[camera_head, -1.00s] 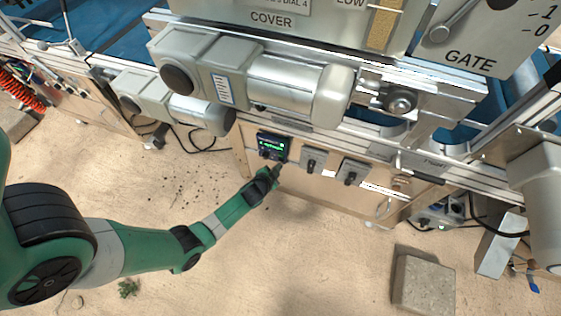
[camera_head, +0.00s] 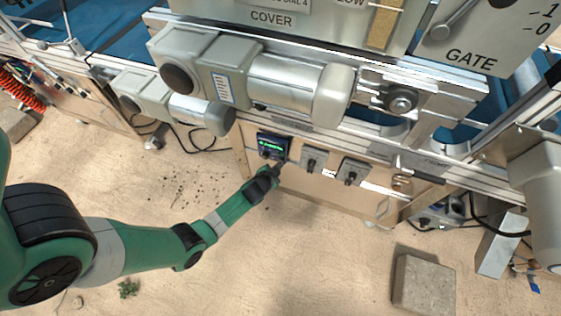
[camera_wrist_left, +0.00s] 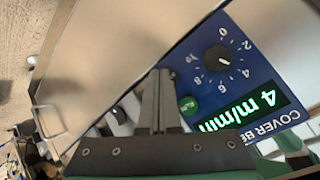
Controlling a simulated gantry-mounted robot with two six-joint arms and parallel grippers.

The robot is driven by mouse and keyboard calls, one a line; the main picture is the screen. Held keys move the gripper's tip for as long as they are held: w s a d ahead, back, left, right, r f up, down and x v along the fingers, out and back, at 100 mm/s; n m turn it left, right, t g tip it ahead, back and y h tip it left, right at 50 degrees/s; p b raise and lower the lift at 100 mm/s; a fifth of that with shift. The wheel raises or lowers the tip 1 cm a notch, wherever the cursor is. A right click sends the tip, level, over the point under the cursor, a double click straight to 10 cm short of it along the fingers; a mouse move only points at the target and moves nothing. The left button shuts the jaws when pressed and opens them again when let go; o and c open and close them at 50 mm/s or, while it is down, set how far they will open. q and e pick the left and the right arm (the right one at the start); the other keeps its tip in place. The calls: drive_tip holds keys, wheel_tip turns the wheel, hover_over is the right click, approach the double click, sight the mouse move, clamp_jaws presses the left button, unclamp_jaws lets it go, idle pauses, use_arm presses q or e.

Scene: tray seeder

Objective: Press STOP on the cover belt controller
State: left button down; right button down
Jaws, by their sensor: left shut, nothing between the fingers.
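The cover belt controller (camera_head: 272,141) is a blue box on the wooden side panel under the machine. In the left wrist view its blue face (camera_wrist_left: 262,72) shows upside down, with a lit green display (camera_wrist_left: 240,111) reading 4 m/min, a black dial (camera_wrist_left: 218,59) and a green RUN button (camera_wrist_left: 188,105). No STOP button can be made out; my fingers cover part of the face beside RUN. My right gripper is not visible.
Two grey switch boxes with black knobs (camera_head: 312,159) (camera_head: 351,171) sit right of the controller. Grey motors (camera_head: 290,85) overhang above it. A concrete block (camera_head: 424,284) lies on the floor at lower right. The floor in front is otherwise mostly clear.

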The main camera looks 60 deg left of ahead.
use_arm(q)
drive_tip(key=shift+s+d, duration=0.5)
drive_tip(key=shift+d, duration=0.05)
drive_tip(key=s+d, duration=0.3)
drive_tip(key=shift+s+d+p, duration=0.25)
drive_tip(key=shift+s+p, duration=0.05)
drive_tip(key=shift+p, duration=0.05)
drive_tip(key=shift+r, duration=0.1)
idle(1.0)
